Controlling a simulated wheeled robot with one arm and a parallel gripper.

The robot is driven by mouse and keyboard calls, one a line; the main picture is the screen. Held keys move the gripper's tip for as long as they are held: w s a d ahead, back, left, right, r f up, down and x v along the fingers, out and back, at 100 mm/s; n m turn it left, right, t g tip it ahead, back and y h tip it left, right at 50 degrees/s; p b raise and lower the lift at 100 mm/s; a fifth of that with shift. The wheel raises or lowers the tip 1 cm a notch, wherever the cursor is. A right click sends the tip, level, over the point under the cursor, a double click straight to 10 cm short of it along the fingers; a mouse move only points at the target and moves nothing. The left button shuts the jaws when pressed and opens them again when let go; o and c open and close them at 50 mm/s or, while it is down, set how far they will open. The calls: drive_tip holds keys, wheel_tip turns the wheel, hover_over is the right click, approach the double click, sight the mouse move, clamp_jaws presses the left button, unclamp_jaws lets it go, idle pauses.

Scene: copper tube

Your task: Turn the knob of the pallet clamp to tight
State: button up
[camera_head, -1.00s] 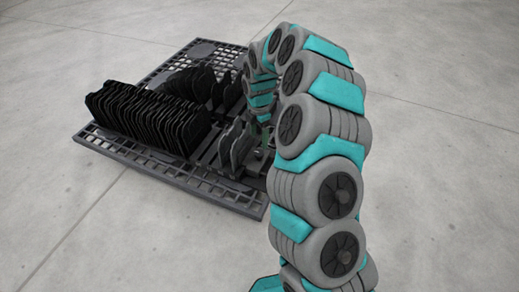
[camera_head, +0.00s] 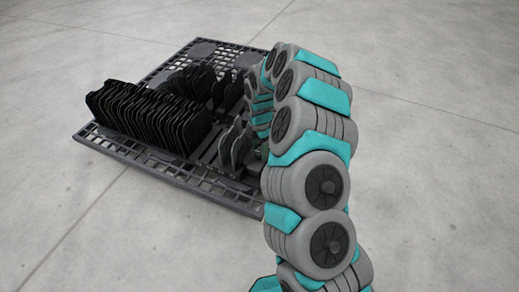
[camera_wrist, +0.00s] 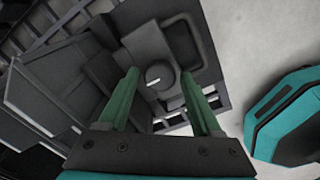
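The knob (camera_wrist: 158,76) of the pallet clamp is a round dark grey disc with a short white mark on its face. In the wrist view it shows between the tips of my gripper's two green fingers (camera_wrist: 160,72). The fingers are apart, with a gap on each side of the knob, so my gripper is open. I cannot tell how far the tips are from the knob in depth. The clamp body (camera_wrist: 148,45) is dark grey and lies around the knob. In the head view my arm hides the knob and most of my gripper.
A black grid pallet (camera_head: 100,146) lies on the pale concrete floor (camera_head: 420,170). A long row of black plates (camera_head: 148,115) stands on it, with more plates (camera_head: 238,146) close to my arm's left. The floor right of my arm is clear.

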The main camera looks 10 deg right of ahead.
clamp_jaws()
idle(0.3)
